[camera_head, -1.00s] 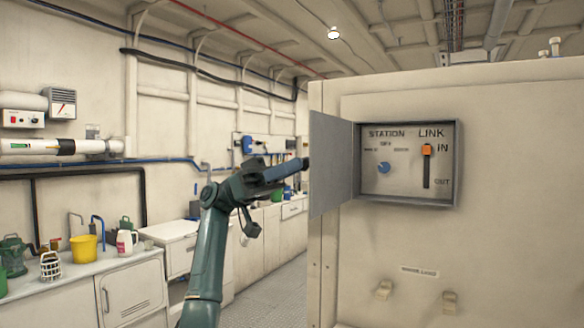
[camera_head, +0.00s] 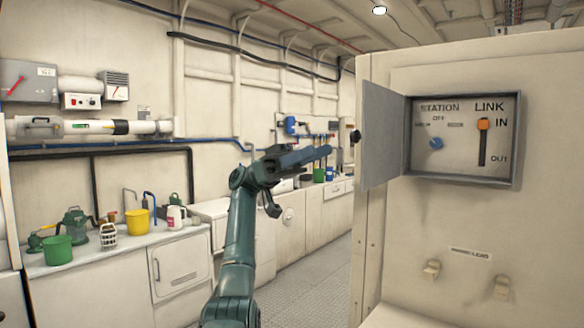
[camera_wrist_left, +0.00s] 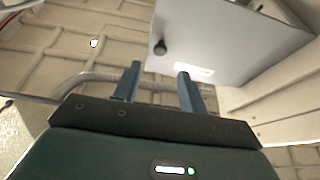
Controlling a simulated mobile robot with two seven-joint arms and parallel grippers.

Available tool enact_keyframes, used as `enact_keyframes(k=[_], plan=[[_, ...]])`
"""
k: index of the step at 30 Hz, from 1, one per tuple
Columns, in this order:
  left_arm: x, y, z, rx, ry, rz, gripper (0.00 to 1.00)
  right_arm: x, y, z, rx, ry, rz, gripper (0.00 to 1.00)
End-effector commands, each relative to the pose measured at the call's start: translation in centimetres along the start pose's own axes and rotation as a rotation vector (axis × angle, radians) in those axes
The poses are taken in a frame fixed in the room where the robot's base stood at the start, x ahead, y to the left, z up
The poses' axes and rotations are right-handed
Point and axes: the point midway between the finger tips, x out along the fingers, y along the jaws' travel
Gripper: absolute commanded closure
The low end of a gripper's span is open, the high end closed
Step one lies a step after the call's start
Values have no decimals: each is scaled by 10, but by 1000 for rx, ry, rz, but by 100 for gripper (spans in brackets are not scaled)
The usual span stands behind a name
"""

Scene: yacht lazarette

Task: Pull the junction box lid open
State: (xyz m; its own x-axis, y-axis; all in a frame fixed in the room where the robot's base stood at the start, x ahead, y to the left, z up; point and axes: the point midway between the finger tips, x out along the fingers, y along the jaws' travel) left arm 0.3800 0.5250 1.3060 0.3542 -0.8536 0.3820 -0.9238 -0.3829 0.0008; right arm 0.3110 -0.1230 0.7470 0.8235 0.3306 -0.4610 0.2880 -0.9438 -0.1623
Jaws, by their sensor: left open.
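The junction box (camera_head: 464,174) is on the cream panel at the right of the head view. Its grey lid (camera_head: 385,136) stands swung out to the left, showing the inside with a blue knob (camera_head: 436,143) and an orange slider handle (camera_head: 483,124). A dark round knob (camera_head: 355,136) sits at the lid's free edge; the left wrist view shows it too (camera_wrist_left: 161,47). My left gripper (camera_head: 328,152) is open and empty, left of the lid and apart from it. In the wrist view its two blue fingers (camera_wrist_left: 160,83) point towards the lid (camera_wrist_left: 225,40). My right gripper is not seen.
A counter (camera_head: 120,255) along the left wall holds a green bucket (camera_head: 58,250), a yellow bucket (camera_head: 137,222) and other items. Two small fittings (camera_head: 432,270) project from the panel below the box. Floor (camera_head: 312,280) shows clear between counter and panel.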

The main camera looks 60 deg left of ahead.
Motion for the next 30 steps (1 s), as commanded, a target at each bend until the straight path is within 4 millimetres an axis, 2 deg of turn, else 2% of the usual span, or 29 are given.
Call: enact_keyframes(k=[1, 4, 10, 15, 30], plan=[[-13, 0, 0, 0, 3, -2, 58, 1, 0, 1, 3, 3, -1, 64], [-32, 0, 0, -1, 2, -2, 58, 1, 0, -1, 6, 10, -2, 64], [-55, 0, -1, 1, 0, 0, 58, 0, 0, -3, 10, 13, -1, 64], [-61, 0, 0, 0, -1, 1, 58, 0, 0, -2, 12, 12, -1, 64], [-61, 0, 0, -1, -1, 1, 58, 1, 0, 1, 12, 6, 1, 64]])
